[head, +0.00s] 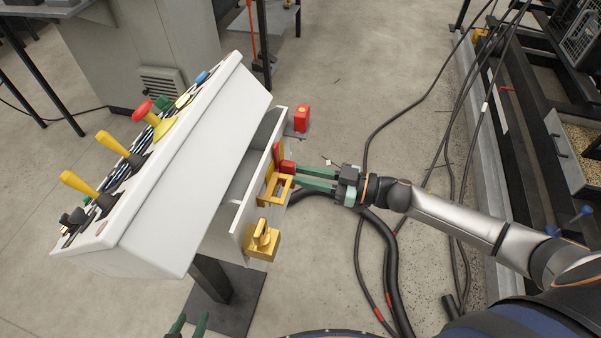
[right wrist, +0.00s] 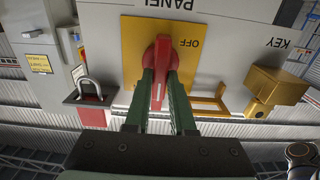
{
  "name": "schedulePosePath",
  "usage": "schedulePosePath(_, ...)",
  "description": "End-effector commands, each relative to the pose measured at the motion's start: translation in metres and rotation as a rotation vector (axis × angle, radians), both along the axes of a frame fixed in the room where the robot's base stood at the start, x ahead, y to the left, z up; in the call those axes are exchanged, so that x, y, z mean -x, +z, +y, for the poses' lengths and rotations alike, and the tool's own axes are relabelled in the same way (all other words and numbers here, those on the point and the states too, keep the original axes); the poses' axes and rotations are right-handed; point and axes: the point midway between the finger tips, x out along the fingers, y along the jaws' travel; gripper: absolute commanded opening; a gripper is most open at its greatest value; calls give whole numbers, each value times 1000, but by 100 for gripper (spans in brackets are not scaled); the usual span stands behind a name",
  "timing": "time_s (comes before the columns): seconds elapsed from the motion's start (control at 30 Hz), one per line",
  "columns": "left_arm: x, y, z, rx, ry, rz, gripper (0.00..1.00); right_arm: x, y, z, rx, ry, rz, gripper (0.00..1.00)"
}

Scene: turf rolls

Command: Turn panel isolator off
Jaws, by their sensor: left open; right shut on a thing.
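The panel isolator is a red handle (right wrist: 162,62) on a yellow plate (right wrist: 190,30). The upside-down word OFF is printed to the right of the handle in the right wrist view. The handle stands close to upright in that picture, its white mark not lined up with OFF. It also shows in the head view as a red handle (head: 286,166) on the side of the console. My right gripper (right wrist: 160,85) has its green fingers shut on the handle, one on each side. My left gripper (head: 188,323) is open and empty at the bottom of the head view.
A yellow bracket (head: 276,190) and a yellow key block (head: 263,241) sit beside the isolator. A padlock (right wrist: 89,88) is on the other side. The white console (head: 190,170) carries levers and a red button (head: 144,110). Black cables (head: 385,240) lie on the floor.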

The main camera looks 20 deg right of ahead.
Motion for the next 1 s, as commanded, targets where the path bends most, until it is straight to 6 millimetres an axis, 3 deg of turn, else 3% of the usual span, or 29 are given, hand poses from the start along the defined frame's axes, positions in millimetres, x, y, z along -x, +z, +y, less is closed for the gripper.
schedulePosePath(0.37, 1, 1, 0, 1, 0, 2, 50, 1, 0, 0, 73, -1, -108, 0)
schedulePosePath(1.0, 6, -7, -1, 1, 0, 15, 50, 4, -3, 3, 401, -1, -593, 0)
